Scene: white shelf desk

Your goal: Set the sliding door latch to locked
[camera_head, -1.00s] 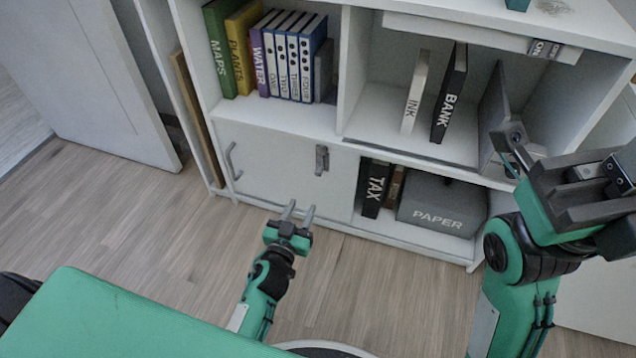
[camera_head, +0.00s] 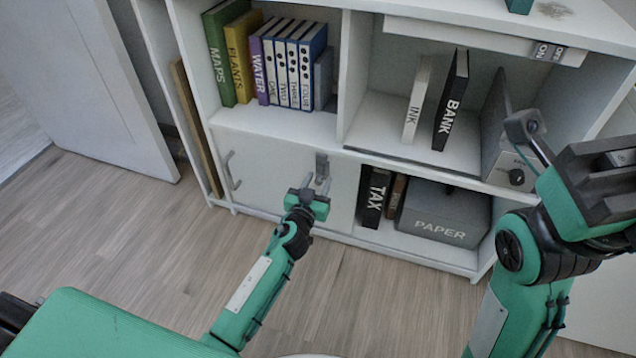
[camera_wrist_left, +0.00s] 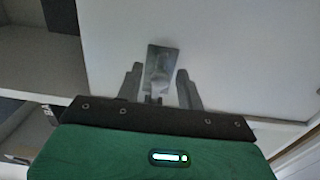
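The sliding door (camera_head: 265,168) is the white panel in the lower left of the shelf desk. Its grey metal latch (camera_head: 321,167) sits near the door's right edge. In the left wrist view the latch (camera_wrist_left: 160,68) is a grey plate with a part reaching down between the fingers. My left gripper (camera_head: 315,183) is open, with one finger on each side of the latch's lower part; I cannot tell whether they touch it. My right arm stands at the right, and its gripper (camera_head: 530,130) shows only partly, with its fingers unclear.
A vertical handle (camera_head: 231,170) is on the door's left side. The open bay to the right holds a TAX binder (camera_head: 374,198) and a grey PAPER box (camera_head: 443,214). Books and binders stand on the shelf above. The floor in front is clear.

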